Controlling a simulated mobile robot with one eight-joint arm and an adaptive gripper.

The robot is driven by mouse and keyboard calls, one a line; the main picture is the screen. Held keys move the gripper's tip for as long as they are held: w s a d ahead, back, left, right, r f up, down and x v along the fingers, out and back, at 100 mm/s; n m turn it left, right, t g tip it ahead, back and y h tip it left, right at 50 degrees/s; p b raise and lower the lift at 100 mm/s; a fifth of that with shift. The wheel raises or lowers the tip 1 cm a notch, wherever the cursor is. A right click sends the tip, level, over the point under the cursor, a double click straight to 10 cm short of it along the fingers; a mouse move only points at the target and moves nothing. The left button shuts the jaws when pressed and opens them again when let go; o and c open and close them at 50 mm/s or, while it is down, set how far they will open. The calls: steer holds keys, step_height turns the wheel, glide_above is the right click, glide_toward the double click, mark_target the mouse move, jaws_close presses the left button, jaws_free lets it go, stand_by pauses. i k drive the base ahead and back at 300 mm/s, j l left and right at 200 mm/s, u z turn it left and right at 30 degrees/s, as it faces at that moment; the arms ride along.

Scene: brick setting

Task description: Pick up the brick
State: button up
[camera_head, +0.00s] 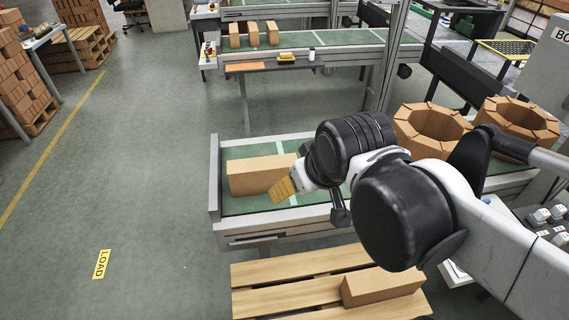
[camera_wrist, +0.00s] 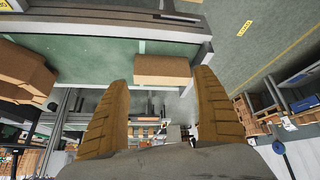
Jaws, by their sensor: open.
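A tan brick (camera_head: 258,174) lies on the green belt of the near conveyor (camera_head: 215,180), close to its left end. My gripper (camera_head: 284,190) is at the brick's right front side in the head view, and its ridged yellow finger covers part of the brick's right end. In the wrist view the brick (camera_wrist: 162,71) shows beyond and between the two spread fingertips of my gripper (camera_wrist: 161,78). The gripper is open with nothing held. I cannot tell whether a finger touches the brick.
Another brick (camera_head: 382,287) lies on a wooden pallet (camera_head: 290,297) below the conveyor. Brick rings (camera_head: 432,130) stand at the right. Small bricks (camera_head: 253,34) stand on a far conveyor. A metal end plate (camera_head: 214,180) edges the near conveyor.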

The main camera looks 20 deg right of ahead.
mark_target(364, 288)
steer(key=z, duration=1.5)
